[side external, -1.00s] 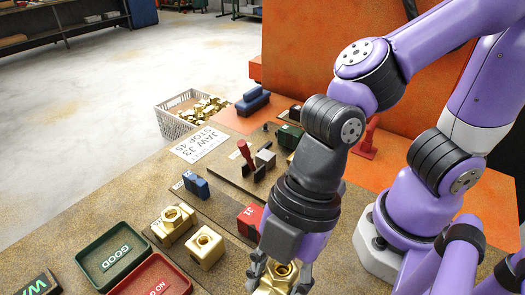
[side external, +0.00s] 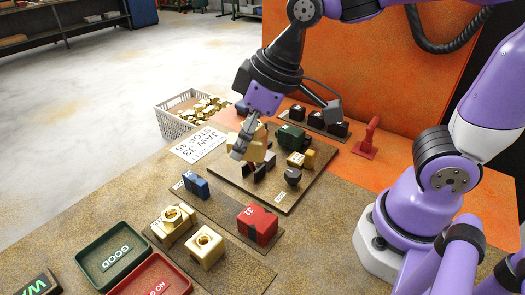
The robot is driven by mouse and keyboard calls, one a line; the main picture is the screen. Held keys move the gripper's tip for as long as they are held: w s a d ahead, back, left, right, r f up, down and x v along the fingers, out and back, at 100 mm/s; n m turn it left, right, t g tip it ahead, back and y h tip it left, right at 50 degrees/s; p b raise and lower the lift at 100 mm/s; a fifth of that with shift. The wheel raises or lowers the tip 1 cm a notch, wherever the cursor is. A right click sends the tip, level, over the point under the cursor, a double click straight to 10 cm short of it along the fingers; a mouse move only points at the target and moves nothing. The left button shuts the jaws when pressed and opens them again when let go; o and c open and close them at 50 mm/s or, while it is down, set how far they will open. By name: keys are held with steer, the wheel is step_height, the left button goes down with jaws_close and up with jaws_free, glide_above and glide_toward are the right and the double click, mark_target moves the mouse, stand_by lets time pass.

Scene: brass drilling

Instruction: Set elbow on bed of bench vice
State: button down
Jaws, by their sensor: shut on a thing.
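My gripper (side external: 241,150) is shut on the brass elbow (side external: 257,150), a gold-coloured blocky fitting. It holds the elbow over the left part of the dark fixture plate. Grey jaw-like blocks (side external: 259,170), apparently part of the bench vice, show just below the elbow. The fingers and elbow hide most of the vice and its bed. I cannot tell whether the elbow touches the bed or hangs above it.
A green block (side external: 291,136) and a brass piece (side external: 300,158) stand on the plate to the right. A red block (side external: 258,223), a blue block (side external: 195,185) and two brass fittings (side external: 206,246) stand nearer. Green (side external: 84,262) and red (side external: 160,287) trays lie front left.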

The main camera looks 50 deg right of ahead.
steer(key=w+d+m, duration=0.2)
steer(key=w+d, duration=0.1)
steer(key=d, duration=0.3)
steer(key=n+g+y, duration=0.3)
steer(key=n+g, duration=0.1)
steer(key=n, duration=1.1)
glide_above(278, 154)
step_height(278, 154, down, 7)
steer(key=shift+f, duration=2.15)
steer(key=shift+f, duration=1.4)
steer(key=shift+c, duration=1.5)
jaws_free()
